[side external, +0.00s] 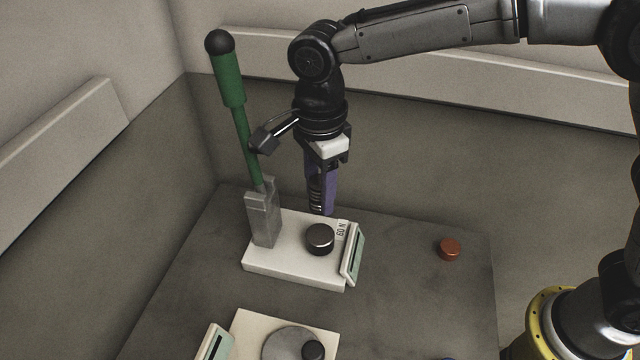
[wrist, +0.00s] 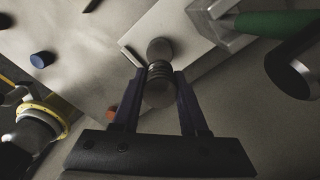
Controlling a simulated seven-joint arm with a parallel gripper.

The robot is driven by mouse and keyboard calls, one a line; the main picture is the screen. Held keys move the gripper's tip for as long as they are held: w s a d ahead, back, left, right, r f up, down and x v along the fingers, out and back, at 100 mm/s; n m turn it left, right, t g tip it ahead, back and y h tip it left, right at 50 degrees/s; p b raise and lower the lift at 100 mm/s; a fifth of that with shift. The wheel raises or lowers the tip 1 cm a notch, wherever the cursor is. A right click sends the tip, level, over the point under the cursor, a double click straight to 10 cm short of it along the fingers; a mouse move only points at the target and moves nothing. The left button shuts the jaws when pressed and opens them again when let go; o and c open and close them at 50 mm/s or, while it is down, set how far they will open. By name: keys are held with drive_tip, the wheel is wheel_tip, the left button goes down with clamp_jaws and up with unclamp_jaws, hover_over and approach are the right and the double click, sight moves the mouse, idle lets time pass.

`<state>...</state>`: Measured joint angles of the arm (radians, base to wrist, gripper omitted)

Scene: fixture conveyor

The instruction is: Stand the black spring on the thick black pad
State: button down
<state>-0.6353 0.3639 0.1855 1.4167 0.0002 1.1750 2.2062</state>
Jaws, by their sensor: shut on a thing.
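My gripper (side external: 325,208) is shut on the black spring (side external: 315,192), a dark coil seen between the purple fingers. The spring also shows between the fingertips in the wrist view (wrist: 158,88), seen nearly along its length. The thick black pad (side external: 320,238) appears to be the short dark cylinder on the white base with a "50 N" label. In the wrist view the pad (wrist: 159,48) is just beyond the spring. In the side view the gripper is above and slightly behind the pad, with a gap visible between them.
A press lever with a green handle (side external: 228,80) rises from a grey post (side external: 263,215) left of my gripper. A second white base (side external: 255,325) with a round plate and small dark cylinder (side external: 312,350) is in front. An orange cylinder (side external: 449,249) stands right; a blue one (wrist: 42,59) shows in the wrist view.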

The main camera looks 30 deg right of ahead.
hover_over(319, 234)
drive_tip(key=shift+f, duration=3.15)
drive_tip(key=shift+f, duration=0.6)
drive_tip(key=shift+c, duration=1.8)
unclamp_jaws()
